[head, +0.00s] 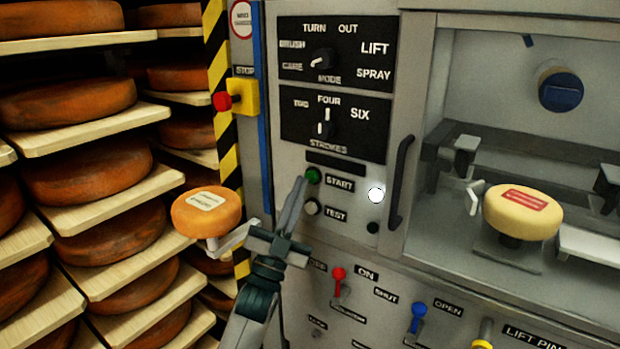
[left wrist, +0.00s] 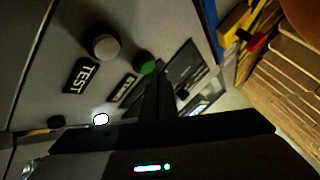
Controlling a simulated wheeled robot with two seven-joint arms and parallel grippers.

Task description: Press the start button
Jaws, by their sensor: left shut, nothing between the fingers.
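The green start button (head: 313,175) sits on the grey machine panel, left of its START label (head: 340,184). My left gripper (head: 304,182) is shut and empty, with its fingertips at the lower left edge of the green button in the head view. I cannot tell whether they touch it. In the left wrist view the green button (left wrist: 146,64) shows just beside the dark fingers (left wrist: 153,85). The pale TEST button (head: 312,207) is just below the start button. My right gripper is not in view.
A red stop button (head: 222,101) on a yellow box is at upper left. Mode and strokes dials (head: 322,60) are above. A door handle (head: 401,182) stands to the right. Shelves of cheese wheels (head: 105,215) fill the left; one orange wheel (head: 207,211) sits close to my left arm.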

